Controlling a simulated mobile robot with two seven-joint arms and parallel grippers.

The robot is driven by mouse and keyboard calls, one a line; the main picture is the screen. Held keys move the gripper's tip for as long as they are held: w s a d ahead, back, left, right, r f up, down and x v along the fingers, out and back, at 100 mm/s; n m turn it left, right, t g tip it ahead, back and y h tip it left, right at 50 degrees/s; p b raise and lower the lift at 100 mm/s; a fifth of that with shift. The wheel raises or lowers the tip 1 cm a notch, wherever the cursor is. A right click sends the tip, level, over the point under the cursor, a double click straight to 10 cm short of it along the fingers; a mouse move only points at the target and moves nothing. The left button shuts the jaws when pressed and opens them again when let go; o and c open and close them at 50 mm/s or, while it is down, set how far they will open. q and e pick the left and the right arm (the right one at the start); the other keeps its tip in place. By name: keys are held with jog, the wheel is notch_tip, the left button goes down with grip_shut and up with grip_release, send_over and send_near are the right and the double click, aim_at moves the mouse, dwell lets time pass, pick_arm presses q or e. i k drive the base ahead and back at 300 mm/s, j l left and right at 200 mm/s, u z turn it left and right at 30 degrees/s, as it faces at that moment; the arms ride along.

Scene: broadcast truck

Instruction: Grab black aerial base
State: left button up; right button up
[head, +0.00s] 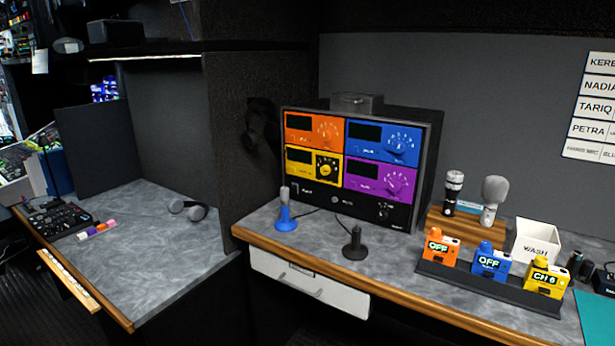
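A black aerial base (355,249) stands upright on the grey counter, in front of the coloured equipment rack. It has a round foot and a short, narrow neck. A blue aerial base (286,222) with a pale grey piece upright on top stands to its left, closer to the rack. A thin dark cable lies on the counter between the rack and the bases. Neither of my grippers is in the head view.
The rack (428,165) with orange, blue, yellow and purple panels stands behind the bases. To the right are a dark tray (487,286) with three coloured packs, microphones on a wooden stand (452,225) and a white WASH box (535,243). A white drawer (309,286) sits below the counter.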

aim_at(355, 251)
jog(key=i+j+z, duration=0.5)
jog(key=i+j, duration=0.2)
jog(key=i, duration=0.15)
